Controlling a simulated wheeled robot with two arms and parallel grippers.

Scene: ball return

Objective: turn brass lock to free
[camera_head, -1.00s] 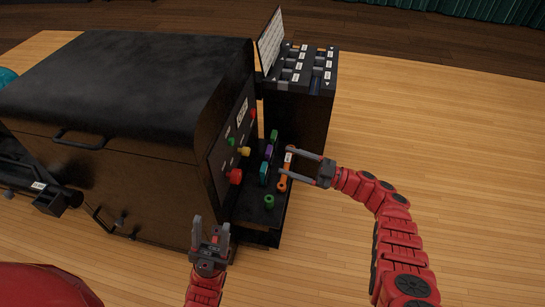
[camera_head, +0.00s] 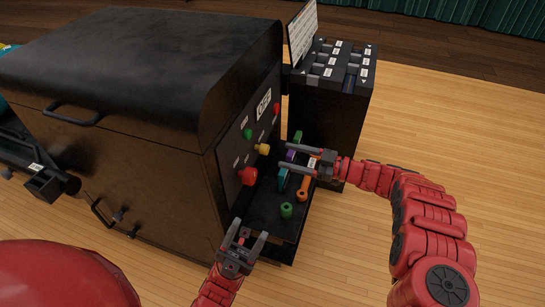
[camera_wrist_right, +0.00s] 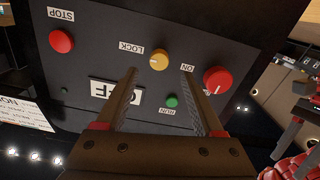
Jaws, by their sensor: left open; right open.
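The brass lock is a yellow-gold round knob (camera_head: 262,149) on the dark upright panel on the machine's side. In the right wrist view the knob (camera_wrist_right: 159,60) sits under a LOCK label, with a small pale mark on its face. My right gripper (camera_head: 284,156) is open, its fingers pointing at the panel. In the wrist view its two fingertips (camera_wrist_right: 158,73) stand either side of the line to the knob, apart from it, with nothing between them. My left gripper (camera_head: 250,230) is open and empty, low in front of the panel.
Near the knob are a large red knob (camera_wrist_right: 217,80), a green RUN button (camera_wrist_right: 172,101), a red STOP button (camera_wrist_right: 61,41) and an OFF sign (camera_head: 264,104). A black cabinet (camera_head: 330,115) stands behind.

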